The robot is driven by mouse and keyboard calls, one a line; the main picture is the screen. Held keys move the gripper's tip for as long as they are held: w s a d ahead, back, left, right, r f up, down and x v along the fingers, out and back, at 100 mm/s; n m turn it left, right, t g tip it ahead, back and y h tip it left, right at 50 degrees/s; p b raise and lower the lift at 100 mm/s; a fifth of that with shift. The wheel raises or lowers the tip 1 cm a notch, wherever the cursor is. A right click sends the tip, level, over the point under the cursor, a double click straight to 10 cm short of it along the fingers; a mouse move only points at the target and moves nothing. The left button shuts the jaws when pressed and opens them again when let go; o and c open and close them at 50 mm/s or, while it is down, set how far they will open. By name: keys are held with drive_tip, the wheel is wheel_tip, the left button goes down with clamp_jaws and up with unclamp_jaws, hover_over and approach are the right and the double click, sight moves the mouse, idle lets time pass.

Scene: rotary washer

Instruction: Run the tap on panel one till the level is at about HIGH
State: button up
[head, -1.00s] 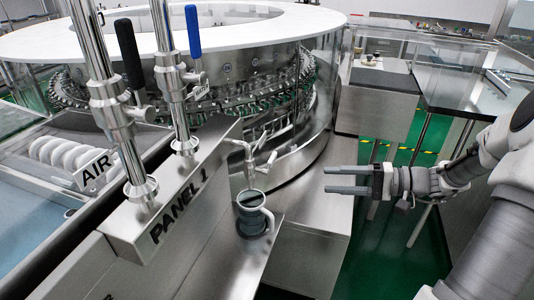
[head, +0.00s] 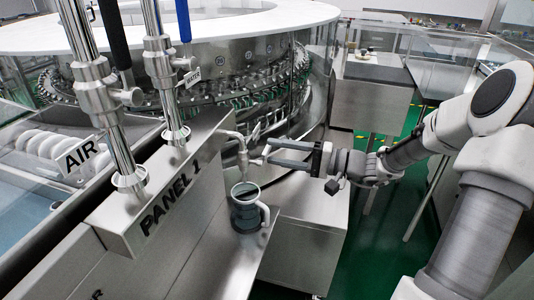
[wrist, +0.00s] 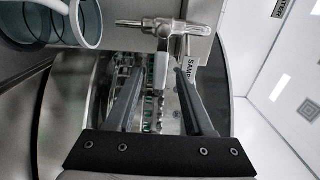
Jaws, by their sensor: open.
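Panel one (head: 165,200) is the metal box lettered "PANEL 1". A small metal tap (head: 240,150) sticks out of its right side and also shows in the wrist view (wrist: 150,24). A grey-blue mug (head: 246,212) stands under the spout; it also shows in the wrist view (wrist: 28,32). The liquid level inside cannot be made out. My gripper (head: 266,153) is open, with its fingertips at the tap's right end. In the wrist view my fingers (wrist: 160,75) lie on either side of the tap's lever (wrist: 161,66), and contact cannot be told.
Tall metal valves with a black handle (head: 115,35) and a blue handle (head: 184,18) rise from the panel. The round washer (head: 215,70) is behind the tap. An AIR sign (head: 80,156) is at left. Green floor (head: 375,225) is open at right.

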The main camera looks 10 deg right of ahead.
sight(269, 151)
drive_tip(key=shift+x, duration=1.6)
clamp_jaws()
